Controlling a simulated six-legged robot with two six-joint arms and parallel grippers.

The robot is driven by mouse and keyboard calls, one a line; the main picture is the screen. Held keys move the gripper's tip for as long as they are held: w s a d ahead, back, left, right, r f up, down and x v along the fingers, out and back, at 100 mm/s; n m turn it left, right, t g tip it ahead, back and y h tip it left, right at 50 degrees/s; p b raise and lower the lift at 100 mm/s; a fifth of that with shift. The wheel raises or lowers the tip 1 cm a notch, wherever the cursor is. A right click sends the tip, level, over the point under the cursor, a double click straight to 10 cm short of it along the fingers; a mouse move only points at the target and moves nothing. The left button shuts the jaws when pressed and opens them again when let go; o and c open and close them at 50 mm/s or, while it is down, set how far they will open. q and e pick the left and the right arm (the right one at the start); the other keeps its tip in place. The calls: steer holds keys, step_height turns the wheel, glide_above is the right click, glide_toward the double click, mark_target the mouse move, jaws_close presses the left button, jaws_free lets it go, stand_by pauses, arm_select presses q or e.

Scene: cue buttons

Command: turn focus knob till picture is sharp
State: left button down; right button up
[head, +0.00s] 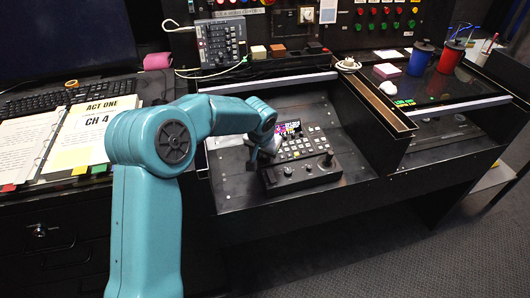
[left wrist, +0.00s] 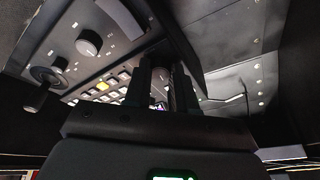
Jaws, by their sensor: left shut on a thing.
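The control panel (head: 303,177) lies on the sloped desk in the middle of the head view and also shows tilted in the left wrist view (left wrist: 110,52). Its small screen (head: 289,129) shows a colourful picture, partly hidden by my arm and too small to judge for sharpness. My left gripper (head: 268,152) points down at the panel's left end, beside the button rows. In the left wrist view its dark fingers (left wrist: 165,88) are close together. My right gripper is not in view.
The panel carries a joystick (head: 328,158), small knobs (head: 288,171) and lit buttons (head: 299,148) close to my gripper. A raised divider (head: 378,104) stands to the right. An open binder (head: 82,127) and keyboard (head: 48,101) lie at left. Blue and red cylinders (head: 445,72) stand at right.

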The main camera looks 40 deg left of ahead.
arm_select(q)
steer(key=c, duration=0.9)
jaws_free()
steer(key=shift+r, duration=0.1)
steer(key=p+v, duration=0.1)
steer(key=v, duration=1.5)
steer(key=shift+s, duration=0.15)
